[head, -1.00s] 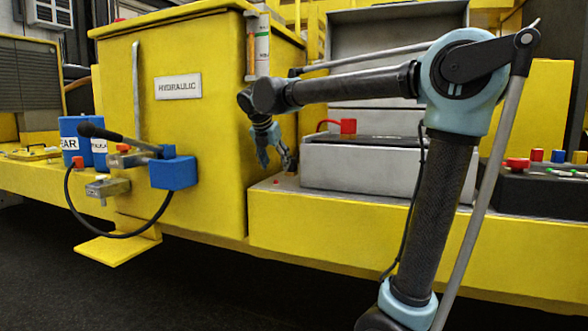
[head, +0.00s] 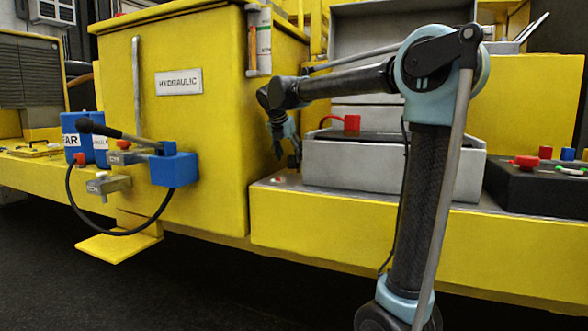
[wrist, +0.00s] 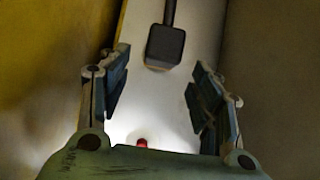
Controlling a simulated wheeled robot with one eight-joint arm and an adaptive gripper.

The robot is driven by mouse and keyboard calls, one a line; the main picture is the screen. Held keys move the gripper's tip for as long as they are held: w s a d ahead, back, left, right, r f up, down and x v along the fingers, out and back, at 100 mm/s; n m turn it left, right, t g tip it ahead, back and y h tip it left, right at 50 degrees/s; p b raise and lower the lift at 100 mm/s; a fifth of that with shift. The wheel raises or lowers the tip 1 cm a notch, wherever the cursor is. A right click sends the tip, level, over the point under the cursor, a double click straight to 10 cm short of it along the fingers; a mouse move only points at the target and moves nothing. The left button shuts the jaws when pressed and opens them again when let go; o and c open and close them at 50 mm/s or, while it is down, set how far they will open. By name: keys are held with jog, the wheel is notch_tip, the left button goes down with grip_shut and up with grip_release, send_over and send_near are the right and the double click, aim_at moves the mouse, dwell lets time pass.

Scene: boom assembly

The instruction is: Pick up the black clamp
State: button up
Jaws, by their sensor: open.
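In the wrist view, a dark block with a narrow stem (wrist: 165,46), which looks like the black clamp, lies on a pale strip beyond my fingertips. My gripper (wrist: 158,84) is open, with one finger on each side of the picture and nothing between them. The block is ahead of the gap, roughly centred and apart from both fingers. In the head view, my gripper (head: 284,152) points down between the yellow hydraulic cabinet and the grey box. The clamp is hard to tell apart from the dark fingers there.
The yellow hydraulic cabinet (head: 205,130) stands close left of my gripper, and the grey box (head: 390,170) with a red terminal (head: 352,122) close right. A small red thing (wrist: 141,143) shows low between the fingers. A yellow ledge (head: 350,232) runs below.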

aim_at(293, 155)
jog(key=shift+w+d, duration=0.2)
jog(key=shift+w, duration=0.25)
jog(key=shift+w+d, duration=0.25)
jog(key=shift+w, duration=0.35)
jog(key=shift+w+d, duration=0.2)
jog(key=shift+w, duration=0.4)
jog(key=shift+x, duration=1.45)
jog(key=shift+s+f, duration=0.1)
jog(key=shift+s, duration=0.1)
grip_shut()
